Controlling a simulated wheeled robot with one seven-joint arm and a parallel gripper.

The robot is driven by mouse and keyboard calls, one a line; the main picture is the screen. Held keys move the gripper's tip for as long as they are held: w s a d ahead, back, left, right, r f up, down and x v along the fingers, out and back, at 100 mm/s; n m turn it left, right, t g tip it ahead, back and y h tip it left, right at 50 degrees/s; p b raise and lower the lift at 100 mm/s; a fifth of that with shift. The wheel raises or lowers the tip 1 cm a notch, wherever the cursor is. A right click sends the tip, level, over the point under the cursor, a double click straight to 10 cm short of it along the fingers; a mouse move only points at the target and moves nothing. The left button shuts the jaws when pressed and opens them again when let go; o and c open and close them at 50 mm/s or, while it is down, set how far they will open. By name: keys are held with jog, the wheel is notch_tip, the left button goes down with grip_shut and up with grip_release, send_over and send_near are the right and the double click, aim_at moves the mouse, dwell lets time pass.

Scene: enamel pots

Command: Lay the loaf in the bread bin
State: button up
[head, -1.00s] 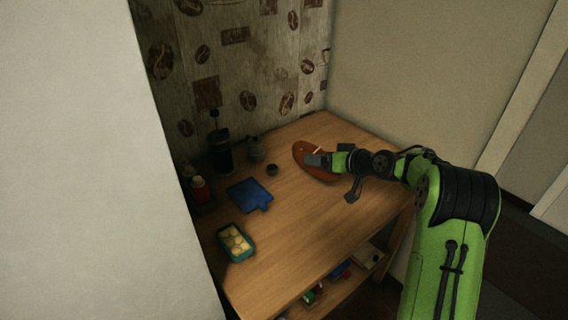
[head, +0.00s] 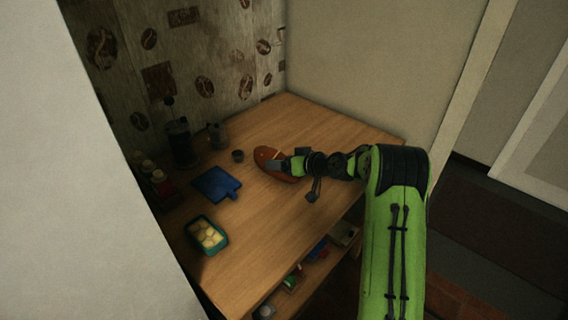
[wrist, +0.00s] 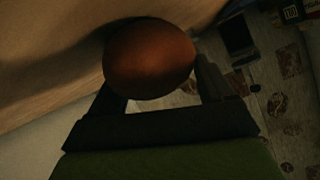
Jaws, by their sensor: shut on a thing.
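In the wrist view the loaf (wrist: 150,55) is a dark reddish-brown round shape between the two black fingers of my gripper (wrist: 155,84). It hides part of the table behind it. I cannot tell whether the loaf touches the tabletop or hangs just above it. I see no bread bin that I can make out in either view.
A lower shelf holds small items. The table's front middle is clear.

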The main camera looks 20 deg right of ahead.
jog(key=shift+f, duration=0.1)
jog(key=o, duration=1.5)
jog(key=shift+r, duration=0.2)
jog(key=p+v, duration=0.2)
jog(key=v, duration=1)
jog(key=s+a+r+g+h, duration=0.2)
jog(key=s+a+r, duration=0.25)
jog(key=s, duration=0.25)
jog(key=s+a+r+g+h, duration=0.1)
jog(key=s+a+r+g, duration=0.15)
jog(key=s+a, duration=0.35)
jog(key=s+m+h, duration=0.1)
jog(key=s, duration=0.5)
jog(key=s+d+r+m+h, duration=0.1)
jog(key=s, duration=0.6)
jog(key=s+d+h, duration=0.1)
jog(key=s+h, duration=0.1)
jog(key=s, duration=0.5)
jog(key=shift+s+d+r+m+g, duration=0.1)
jog(key=shift+s+r+m+g, duration=0.15)
jog(key=shift+m, duration=0.15)
